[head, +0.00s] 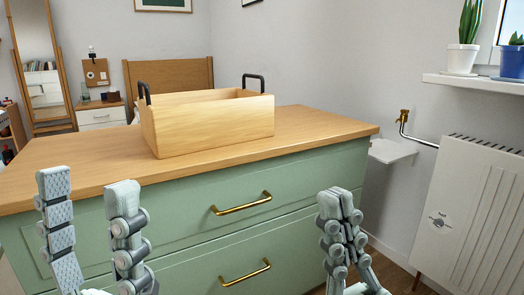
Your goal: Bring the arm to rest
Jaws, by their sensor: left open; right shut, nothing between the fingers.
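My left gripper (90,190) is open and empty at the lower left, in front of the dresser. Its two fingers stand upright and well apart. My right gripper (340,198) is shut and empty at the lower middle right, in front of the dresser's right part. Its fingers point up and lie together. The green dresser (175,210) has a wooden top and two drawers with brass handles in view. The upper handle (241,204) and the lower handle (245,273) are both apart from the grippers. The drawers look closed.
A wooden box (210,125) with black handles stands on the dresser top. A white radiator (475,205) stands at the right, below a shelf (475,84) with potted plants. A small white ledge (391,152) is beside the dresser. The dresser top is otherwise clear.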

